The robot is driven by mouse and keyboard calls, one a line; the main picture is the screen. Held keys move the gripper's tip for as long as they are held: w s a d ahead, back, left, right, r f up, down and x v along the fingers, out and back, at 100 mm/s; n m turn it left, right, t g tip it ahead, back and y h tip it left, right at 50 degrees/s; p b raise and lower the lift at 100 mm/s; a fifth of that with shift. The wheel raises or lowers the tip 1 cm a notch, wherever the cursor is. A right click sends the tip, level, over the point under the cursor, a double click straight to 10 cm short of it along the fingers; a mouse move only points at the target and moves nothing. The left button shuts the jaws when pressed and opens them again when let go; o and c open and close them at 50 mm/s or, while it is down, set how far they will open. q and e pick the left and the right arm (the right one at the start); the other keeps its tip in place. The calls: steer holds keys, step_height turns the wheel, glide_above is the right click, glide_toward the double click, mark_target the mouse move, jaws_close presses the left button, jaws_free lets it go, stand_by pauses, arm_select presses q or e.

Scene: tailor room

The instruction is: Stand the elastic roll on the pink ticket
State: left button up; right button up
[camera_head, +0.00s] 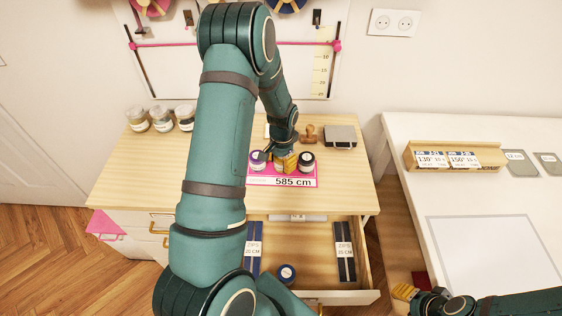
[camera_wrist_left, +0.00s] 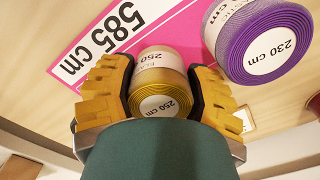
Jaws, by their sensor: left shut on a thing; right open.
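The pink ticket (camera_head: 300,183), marked 585 cm, lies on the wooden cabinet top; part of it shows in the left wrist view (camera_wrist_left: 128,30). My left gripper (camera_head: 280,164) is over the ticket. In the left wrist view its yellow fingers (camera_wrist_left: 162,95) are shut on a gold elastic roll (camera_wrist_left: 155,98) labelled 250 cm. I cannot tell whether this roll touches the ticket. A purple roll (camera_wrist_left: 262,40) labelled 230 cm stands beside it, apart from the fingers. In the head view a dark-topped roll (camera_head: 307,161) stands at the ticket's right. My right gripper (camera_head: 404,291) is open and empty at lower right.
Several jars (camera_head: 161,121), a wooden stamp (camera_head: 307,134) and a grey box (camera_head: 340,136) stand at the back. A white table (camera_head: 410,130) is at right.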

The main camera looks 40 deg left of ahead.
arm_select(q)
steer(key=shift+f, duration=0.15)
steer(key=o, duration=1.2)
steer(key=shift+c, duration=0.2)
step_height(320, 180, up, 12)
steer(key=shift+w+r+p, duration=0.15)
steer(key=shift+r+p, duration=0.05)
steer(key=shift+p, duration=0.25)
